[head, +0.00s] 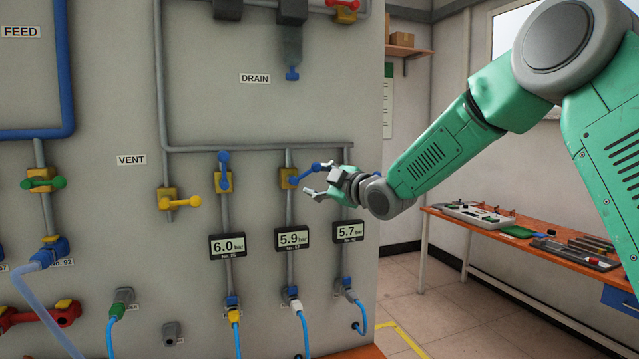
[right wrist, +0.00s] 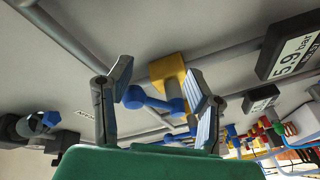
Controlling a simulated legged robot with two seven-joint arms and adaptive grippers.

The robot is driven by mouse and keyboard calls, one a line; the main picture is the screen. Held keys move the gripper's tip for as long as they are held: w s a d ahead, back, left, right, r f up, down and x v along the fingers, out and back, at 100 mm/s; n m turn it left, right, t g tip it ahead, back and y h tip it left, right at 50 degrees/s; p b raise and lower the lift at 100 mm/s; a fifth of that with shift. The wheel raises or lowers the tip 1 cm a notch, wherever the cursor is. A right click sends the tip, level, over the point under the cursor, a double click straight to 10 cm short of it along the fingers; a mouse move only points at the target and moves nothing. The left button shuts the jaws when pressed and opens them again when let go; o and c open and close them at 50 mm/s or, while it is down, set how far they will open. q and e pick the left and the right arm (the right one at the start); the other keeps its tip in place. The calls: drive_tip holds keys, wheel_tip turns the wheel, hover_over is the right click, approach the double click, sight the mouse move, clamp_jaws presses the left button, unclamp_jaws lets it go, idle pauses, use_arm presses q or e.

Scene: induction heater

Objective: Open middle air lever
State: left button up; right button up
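The middle air lever (head: 307,174) is blue, on a yellow valve body (head: 288,178) on the pipe above the 5.9 bar gauge (head: 292,239). It points right and slightly up, across the pipe. My right gripper (head: 320,180) is open beside the lever's free end. In the right wrist view the gripper (right wrist: 160,80) has its two fingers apart, with the blue lever (right wrist: 150,100) and yellow valve (right wrist: 168,72) showing between them. The lever's knob appears close to the left finger; contact cannot be told. My left gripper is not in view.
A blue lever (head: 224,172) stands upright along the left pipe above the 6.0 bar gauge (head: 227,246). The right pipe's valve is hidden behind my gripper, above the 5.7 bar gauge (head: 349,231). A yellow vent lever (head: 182,202) is farther left. A workbench (head: 440,215) stands at right.

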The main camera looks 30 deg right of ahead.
drive_tip(key=shift+d+f, duration=0.1)
drive_tip(key=shift+f, duration=0.05)
idle(0.3)
drive_tip(key=s+d, duration=0.1)
drive_tip(key=s, duration=1)
drive_tip(key=shift+s+d, duration=0.2)
drive_tip(key=shift+s, duration=0.2)
